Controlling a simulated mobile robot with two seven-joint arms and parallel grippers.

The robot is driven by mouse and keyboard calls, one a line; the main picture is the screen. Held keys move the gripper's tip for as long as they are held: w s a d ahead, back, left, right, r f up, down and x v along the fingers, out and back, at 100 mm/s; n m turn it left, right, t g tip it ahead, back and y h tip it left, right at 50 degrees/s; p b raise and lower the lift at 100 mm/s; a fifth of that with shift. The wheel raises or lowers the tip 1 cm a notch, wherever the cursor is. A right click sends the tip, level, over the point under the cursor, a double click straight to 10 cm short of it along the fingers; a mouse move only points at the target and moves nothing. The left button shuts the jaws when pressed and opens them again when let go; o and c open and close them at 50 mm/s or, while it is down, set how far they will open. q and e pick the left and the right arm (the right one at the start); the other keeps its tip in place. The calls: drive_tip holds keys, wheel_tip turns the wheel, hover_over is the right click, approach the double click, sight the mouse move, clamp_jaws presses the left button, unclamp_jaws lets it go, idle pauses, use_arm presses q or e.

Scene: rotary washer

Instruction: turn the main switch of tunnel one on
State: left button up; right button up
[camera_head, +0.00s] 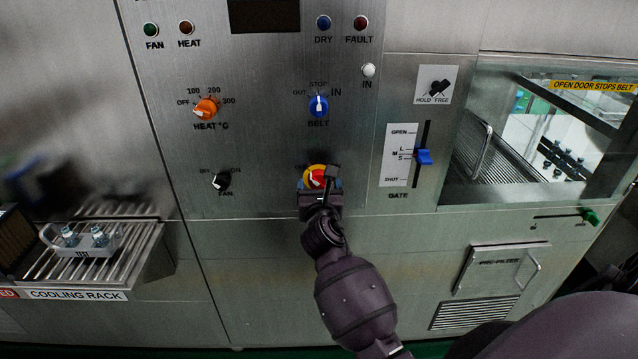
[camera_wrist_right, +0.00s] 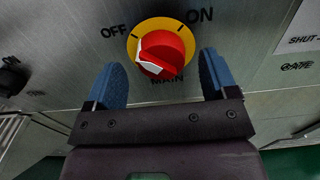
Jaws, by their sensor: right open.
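The main switch is a red knob on a yellow disc (camera_head: 316,177), low on the steel control panel. In the right wrist view the red knob (camera_wrist_right: 163,53) shows OFF at upper left, ON at upper right and MAIN below. Its white-marked end points to the lower left. My right gripper (camera_head: 322,183) is in front of the switch and partly covers it in the head view. In the right wrist view its two blue fingers (camera_wrist_right: 162,80) are open, one on each side of the knob, with visible gaps. My left gripper is not in view.
The blue belt knob (camera_head: 318,106) is above the switch, and the black fan knob (camera_head: 221,181) is to its left. The blue gate slider (camera_head: 424,157) is to the right. A cooling rack (camera_head: 95,262) juts out at lower left.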

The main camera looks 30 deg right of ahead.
drive_tip(key=shift+x, duration=0.95)
drive_tip(key=c, duration=0.9)
